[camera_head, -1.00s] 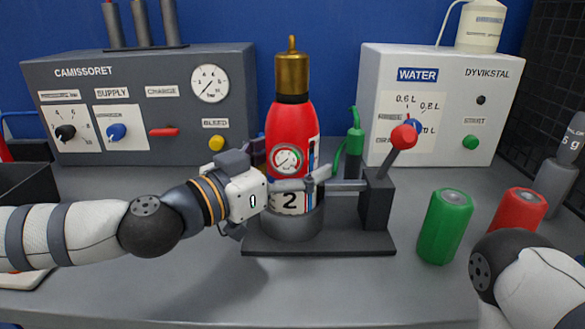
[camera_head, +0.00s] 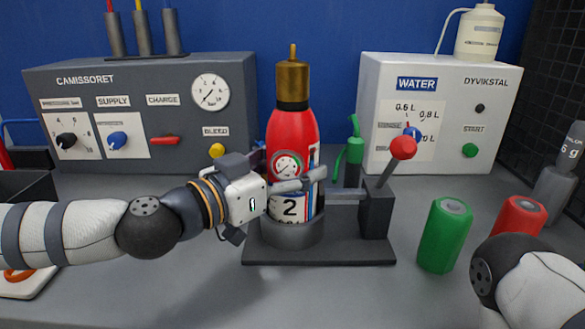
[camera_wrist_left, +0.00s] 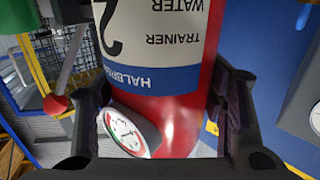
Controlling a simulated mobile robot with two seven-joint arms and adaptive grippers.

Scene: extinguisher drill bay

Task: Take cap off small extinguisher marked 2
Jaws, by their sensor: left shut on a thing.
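The small red extinguisher (camera_head: 290,132) marked 2 stands upright in the round cup of a dark holder (camera_head: 350,251). Its brass-coloured cap (camera_head: 292,84) sits on the neck with a thin pin on top. My left gripper (camera_head: 298,184) is shut around the body, just below the gauge (camera_head: 287,166) and above the numeral. The left wrist view shows the red body (camera_wrist_left: 185,125), inverted, between the two dark fingers, with the gauge (camera_wrist_left: 127,133) beside one finger. The lower end of the extinguisher is hidden in the cup. My right gripper is out of view; only part of that arm shows.
A red-knobbed lever (camera_head: 402,148) rises from the holder's right side. Green (camera_head: 445,236) and red (camera_head: 519,217) cylinders stand to the right. A grey supply panel (camera_head: 180,110) and a white water unit (camera_head: 440,115) stand behind. The bench front is clear.

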